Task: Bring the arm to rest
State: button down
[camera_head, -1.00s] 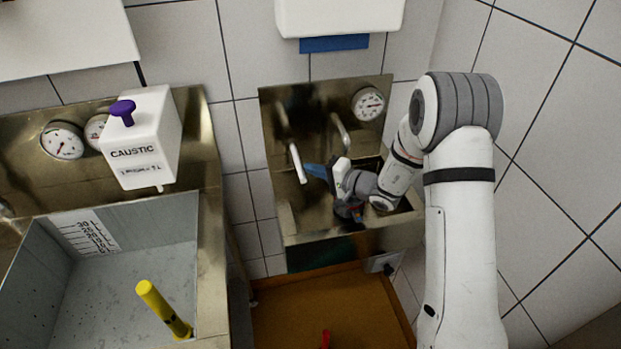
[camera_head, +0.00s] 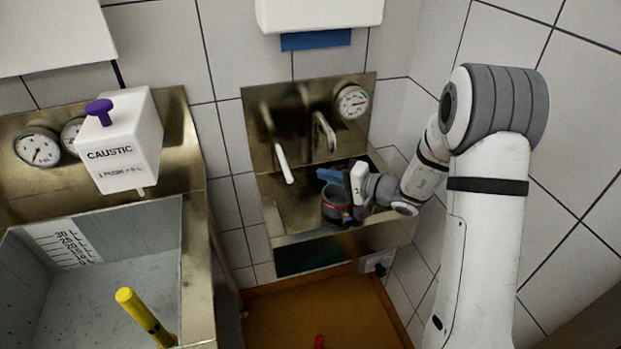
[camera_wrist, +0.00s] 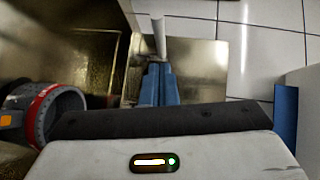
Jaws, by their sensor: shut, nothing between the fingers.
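My gripper (camera_head: 326,175) is at the small steel hand basin (camera_head: 335,240), reaching in from the right. Its blue fingers point left, toward the white-tipped spout, and it holds nothing. In the wrist view, the fingers (camera_wrist: 160,85) lie close together and shut, with the pale spout (camera_wrist: 159,38) beyond their tips. A dark round vessel with a red band (camera_head: 335,205) shows just below the fingers; in the wrist view it is at the left (camera_wrist: 55,110). Whether the gripper touches it I cannot tell. My white arm rises at the right.
A curved metal tap (camera_head: 325,130) and a gauge (camera_head: 352,102) are on the basin's back panel. A white dispenser (camera_head: 320,15) hangs above. At left are a large sink (camera_head: 195,270), a caustic box (camera_head: 125,140) and a yellow rod (camera_head: 145,316). Tiled wall stands close at right.

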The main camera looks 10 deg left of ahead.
jog(key=s+d+r+n+g+h, duration=0.2)
jog(key=s+r+g+h, duration=0.1)
jog(key=s, duration=0.6)
jog(key=s+d+r+n+g+h, duration=0.2)
jog(key=s+r+g, duration=0.15)
jog(key=s, duration=0.55)
jog(key=s+d+t+h, duration=0.1)
jog(key=s+d+h, duration=0.4)
jog(key=d, duration=0.2)
jog(key=s+d+r+m+t+h, duration=0.1)
jog(key=s+d+h, duration=0.4)
jog(key=d, duration=0.3)
jog(key=shift+s+d+r, duration=0.15)
jog(key=shift+s+r, duration=0.1)
jog(key=shift+r, duration=0.05)
